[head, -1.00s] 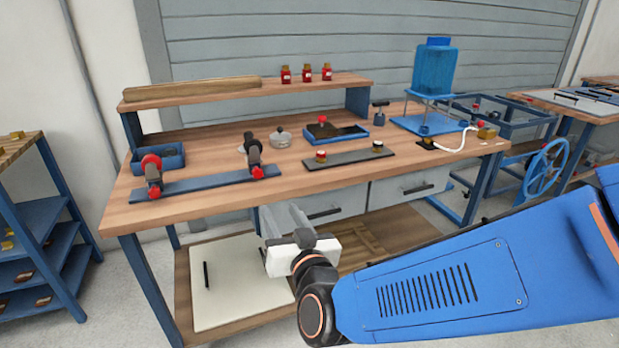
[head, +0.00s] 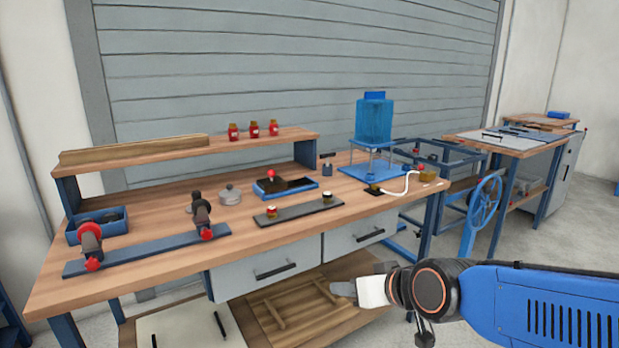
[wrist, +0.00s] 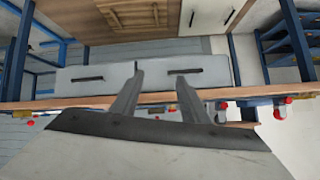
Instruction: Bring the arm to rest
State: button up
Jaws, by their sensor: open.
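My gripper (head: 343,288) is in front of the workbench (head: 150,262), below its top and at about the height of the lower shelf. It points left in the head view, with my blue arm coming in from the right. In the wrist view my gripper (wrist: 160,88) shows two grey fingers apart with nothing between them. Beyond them are the grey drawers (wrist: 108,77) and the bench edge, which appear upside down. No object is held.
The bench carries a blue fixture with red knobs (head: 145,250), a blue tray (head: 285,188), a dark plate (head: 298,209) and a blue tank (head: 374,122). A handwheel (head: 486,210) stands to the right. The floor (head: 590,235) at the far right is clear.

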jog(key=s+d+f+m+g+h, duration=0.1)
jog(key=s+d+f+g+h, duration=0.1)
jog(key=s+d, duration=0.5)
jog(key=s+d+f+m+g+h, duration=0.1)
jog(key=s+d+m+g+h, duration=0.1)
jog(key=s+d, duration=0.6)
jog(key=d+h, duration=0.1)
jog(key=d, duration=0.4)
jog(key=shift+s+f+g, duration=0.15)
jog(key=shift+f+g, duration=0.15)
jog(key=shift+f, duration=0.05)
